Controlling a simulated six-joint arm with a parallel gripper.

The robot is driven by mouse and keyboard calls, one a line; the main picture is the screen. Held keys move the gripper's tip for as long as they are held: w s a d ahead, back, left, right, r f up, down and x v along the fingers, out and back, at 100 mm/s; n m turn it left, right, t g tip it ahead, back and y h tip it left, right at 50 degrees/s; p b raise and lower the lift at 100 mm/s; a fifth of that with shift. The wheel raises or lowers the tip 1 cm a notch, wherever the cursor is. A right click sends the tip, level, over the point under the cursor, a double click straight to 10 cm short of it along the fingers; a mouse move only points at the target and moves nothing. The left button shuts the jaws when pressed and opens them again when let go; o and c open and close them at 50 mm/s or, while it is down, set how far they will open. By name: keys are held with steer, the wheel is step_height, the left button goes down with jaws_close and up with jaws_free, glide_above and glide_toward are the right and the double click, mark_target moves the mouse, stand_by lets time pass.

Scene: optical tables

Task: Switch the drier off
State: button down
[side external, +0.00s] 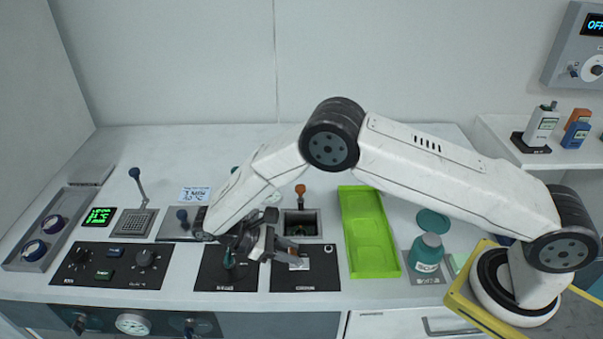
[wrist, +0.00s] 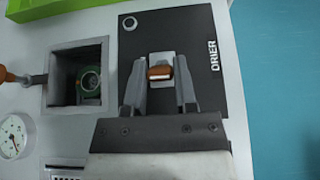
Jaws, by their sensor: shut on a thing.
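The drier panel is a dark plate with "DRIER" lettering, at the front middle of the bench in the side view (side external: 319,263) and large in the wrist view (wrist: 209,88). Its switch, with an orange-brown handle (wrist: 160,72) on a pale plate, sits between my fingers in the wrist view. In the side view my gripper (side external: 285,250) reaches down over the panel and partly hides the switch. My gripper (wrist: 161,85) is shut on the switch handle, one finger on each side of it.
A square well (side external: 301,224) with an orange-knobbed lever (side external: 300,190) lies just behind the panel. A green tray (side external: 369,235) and a teal bottle (side external: 427,254) stand to the right. Another dark panel (side external: 212,267) with a green-topped lever is close on the left.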

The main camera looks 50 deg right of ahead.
steer(key=shift+c, duration=2)
jaws_free()
steer(key=shift+w, duration=0.1)
steer(key=shift+v, duration=3.85)
steer(key=shift+d+r, duration=0.1)
steer(key=shift+w+d+r+y, duration=0.1)
steer(key=shift+d+r+y, duration=0.2)
steer(key=shift+d, duration=0.1)
steer(key=s+d+r+m+t+y, duration=0.3)
steer(key=d+r+m+t+y, duration=0.15)
steer(key=d, duration=0.45)
steer(key=s+d+r+m+t+y, duration=0.3)
steer(key=s+d+t, duration=0.3)
steer(key=s, duration=0.6)
steer(key=shift+d+r+m+t, duration=0.2)
steer(key=shift+d+m+t, duration=0.15)
steer(key=shift+d+m, duration=0.55)
